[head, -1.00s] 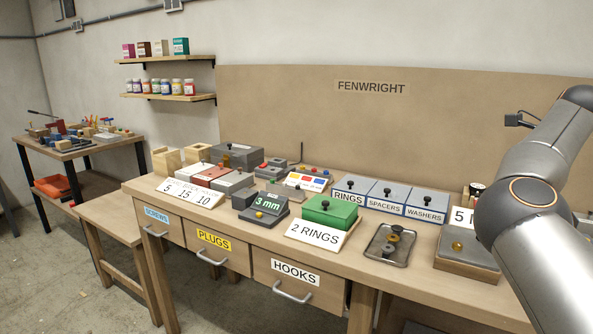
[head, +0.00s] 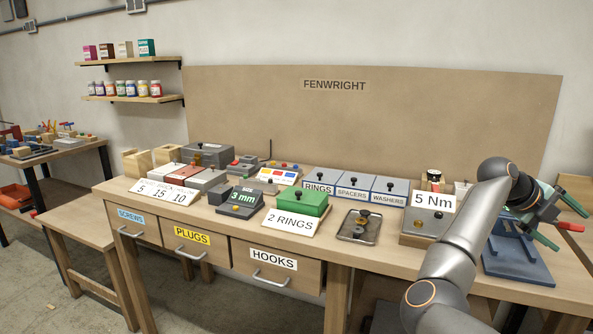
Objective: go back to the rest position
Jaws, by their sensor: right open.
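My right arm reaches in from the lower right of the head view. Its gripper (head: 557,221) is at the right end of the workbench (head: 385,262), with its two green-edged fingers spread apart. It is above and partly in front of a blue fixture (head: 520,268), and I see nothing held between the fingers. A red-tipped part (head: 571,227) shows close to the fingers; I cannot tell whether they touch. My left gripper is not in view.
Left of my right arm stand the 5 Nm box (head: 418,222), a metal tray (head: 358,228), a green box (head: 302,201) and three lidded bins (head: 354,186). Drawers (head: 276,264) line the bench front. The space above the bench middle is clear.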

